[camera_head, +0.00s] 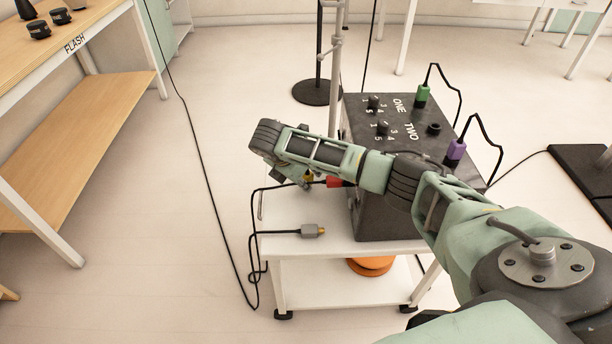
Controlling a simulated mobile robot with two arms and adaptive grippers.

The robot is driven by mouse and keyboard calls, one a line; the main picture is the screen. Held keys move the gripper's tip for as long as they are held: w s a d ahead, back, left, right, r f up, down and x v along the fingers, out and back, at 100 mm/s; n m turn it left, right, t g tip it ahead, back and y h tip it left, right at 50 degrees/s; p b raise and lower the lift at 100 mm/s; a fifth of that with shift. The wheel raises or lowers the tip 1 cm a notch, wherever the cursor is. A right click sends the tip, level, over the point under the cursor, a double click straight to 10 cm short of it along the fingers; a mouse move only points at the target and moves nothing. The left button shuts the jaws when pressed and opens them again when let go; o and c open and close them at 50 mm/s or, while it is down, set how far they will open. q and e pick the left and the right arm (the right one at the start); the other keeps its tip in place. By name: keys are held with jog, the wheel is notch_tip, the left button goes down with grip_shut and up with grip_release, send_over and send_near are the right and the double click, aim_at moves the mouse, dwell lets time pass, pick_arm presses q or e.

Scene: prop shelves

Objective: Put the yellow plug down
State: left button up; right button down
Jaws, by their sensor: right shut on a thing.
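The yellow plug (309,176) shows only as a small patch beside the fingers of my right gripper (303,181). My right gripper is shut on it, above the left part of the white cart's top (335,245). The arm's wrist covers much of the gripper, so the fingers and most of the plug are hidden. My left gripper is not in view.
A dark box (375,212) with knobs stands on the cart, with green (422,94) and purple (455,150) plugs on top. A red part (334,182) is at its left side. A grey cable connector (312,231) lies on the cart's front left.

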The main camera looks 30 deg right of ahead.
jog(key=c, duration=1.6)
grip_release()
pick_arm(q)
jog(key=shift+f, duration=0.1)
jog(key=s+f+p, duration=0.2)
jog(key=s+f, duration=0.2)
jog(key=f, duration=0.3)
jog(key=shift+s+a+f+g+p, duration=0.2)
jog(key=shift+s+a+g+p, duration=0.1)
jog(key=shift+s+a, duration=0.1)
pick_arm(e)
jog(key=v, duration=1.2)
jog(key=shift+a, duration=0.1)
